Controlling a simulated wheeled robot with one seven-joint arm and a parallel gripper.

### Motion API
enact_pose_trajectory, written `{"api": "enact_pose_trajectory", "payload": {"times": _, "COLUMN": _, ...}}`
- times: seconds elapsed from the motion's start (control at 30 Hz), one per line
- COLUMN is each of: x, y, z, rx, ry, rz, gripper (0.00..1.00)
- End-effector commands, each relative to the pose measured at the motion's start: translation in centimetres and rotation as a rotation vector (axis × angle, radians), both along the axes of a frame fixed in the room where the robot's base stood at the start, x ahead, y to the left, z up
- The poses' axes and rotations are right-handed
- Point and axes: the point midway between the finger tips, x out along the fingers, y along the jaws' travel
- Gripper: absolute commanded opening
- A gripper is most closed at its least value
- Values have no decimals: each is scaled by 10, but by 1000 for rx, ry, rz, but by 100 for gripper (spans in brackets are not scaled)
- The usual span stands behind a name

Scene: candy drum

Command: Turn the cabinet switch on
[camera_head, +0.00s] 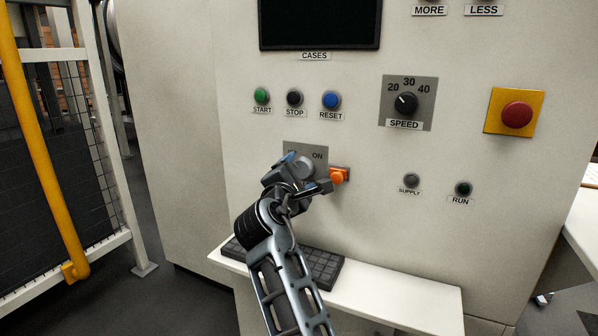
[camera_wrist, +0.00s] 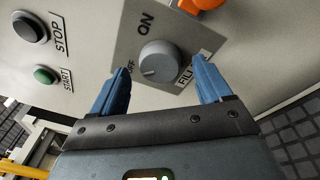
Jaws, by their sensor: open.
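The cabinet switch is a round grey knob (camera_wrist: 160,62) on a grey plate (camera_wrist: 118,40) marked ON, OFF and, partly covered, FILL. A short mark on the knob's rim lies on the side near OFF. In the head view the knob (camera_head: 303,167) is partly hidden by my gripper (camera_head: 305,173). In the wrist view my gripper (camera_wrist: 162,68) is open, with one blue finger on each side of the knob. Gaps show between the fingers and the knob, which stands at the fingertips. I cannot tell the exact depth.
An orange part (camera_head: 338,176) sits right of the plate, close to my gripper. START (camera_head: 261,96), STOP (camera_head: 294,98) and RESET (camera_head: 331,100) buttons are above. A shelf (camera_head: 405,296) with a keyboard (camera_head: 325,268) is below. A red button (camera_head: 516,115) is far right.

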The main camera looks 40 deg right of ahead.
Motion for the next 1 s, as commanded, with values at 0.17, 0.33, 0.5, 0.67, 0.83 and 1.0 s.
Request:
{"api": "enact_pose_trajectory", "payload": {"times": 0.17, "x": 4, "y": -8, "z": 0, "rx": 1, "ry": 1, "rz": 0, "gripper": 78}}
{"api": "enact_pose_trajectory", "payload": {"times": 0.33, "x": 4, "y": -8, "z": -1, "rx": 1, "ry": -1, "rz": 1, "gripper": 78}}
{"api": "enact_pose_trajectory", "payload": {"times": 0.5, "x": 4, "y": -8, "z": -1, "rx": 1, "ry": -1, "rz": 1, "gripper": 67}}
{"api": "enact_pose_trajectory", "payload": {"times": 0.67, "x": 4, "y": -8, "z": -1, "rx": 1, "ry": -1, "rz": 1, "gripper": 52}}
{"api": "enact_pose_trajectory", "payload": {"times": 0.83, "x": 4, "y": -8, "z": -1, "rx": 0, "ry": 0, "rz": 1, "gripper": 36}}
{"api": "enact_pose_trajectory", "payload": {"times": 1.0, "x": 4, "y": -8, "z": -1, "rx": 0, "ry": 0, "rz": 1, "gripper": 22}}
